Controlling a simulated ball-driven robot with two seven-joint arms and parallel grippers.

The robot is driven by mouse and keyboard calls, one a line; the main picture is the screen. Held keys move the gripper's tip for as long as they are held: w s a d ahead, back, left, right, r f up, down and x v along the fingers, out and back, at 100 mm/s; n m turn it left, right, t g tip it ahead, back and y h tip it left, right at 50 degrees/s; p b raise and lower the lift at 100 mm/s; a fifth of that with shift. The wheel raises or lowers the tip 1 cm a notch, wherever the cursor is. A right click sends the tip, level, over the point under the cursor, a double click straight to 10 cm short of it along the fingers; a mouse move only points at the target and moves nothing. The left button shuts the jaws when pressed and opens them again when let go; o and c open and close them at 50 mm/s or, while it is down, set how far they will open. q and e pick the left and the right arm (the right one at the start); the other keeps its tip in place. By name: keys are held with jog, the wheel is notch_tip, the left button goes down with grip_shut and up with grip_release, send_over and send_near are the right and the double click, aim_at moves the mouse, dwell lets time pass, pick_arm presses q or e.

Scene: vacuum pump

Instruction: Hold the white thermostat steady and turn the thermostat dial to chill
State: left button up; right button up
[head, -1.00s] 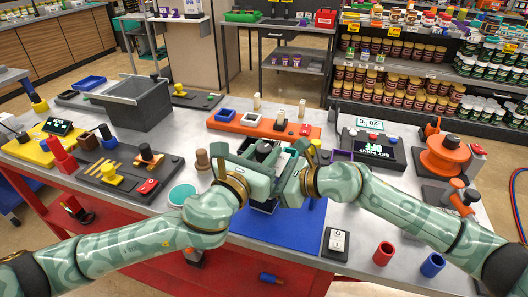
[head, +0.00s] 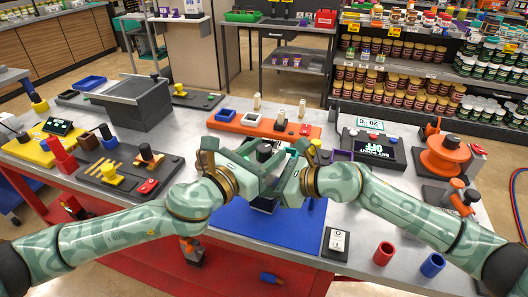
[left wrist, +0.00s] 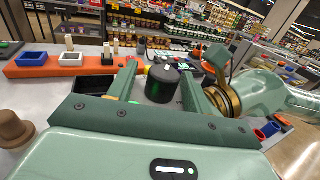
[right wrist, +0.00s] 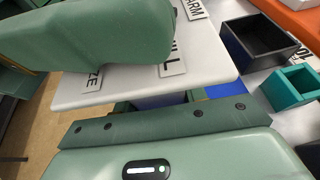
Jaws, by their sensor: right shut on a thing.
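The white thermostat (right wrist: 215,65) shows in the right wrist view as a pale slab with label plates; one reads WARM, others are partly covered. In the head view it is mostly hidden between my grippers. Its dial is a dark cylinder (left wrist: 162,86), also visible in the head view (head: 264,151). My left gripper (head: 252,163) is at the dial, its open fingers on either side of it; contact is not clear. My right gripper (head: 290,172) is shut on the thermostat's edge, its fingertips partly hidden in the right wrist view.
A blue mat (head: 275,228) lies in front of the grippers. An orange tray (head: 245,126) stands behind. Black (right wrist: 262,38) and teal (right wrist: 290,86) open boxes are near the thermostat. A black-and-white switch block (head: 336,243) and red (head: 383,254) and blue (head: 432,265) cups stand front right.

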pick_arm(q)
jog(key=v, duration=1.2)
jog(key=shift+o, duration=0.2)
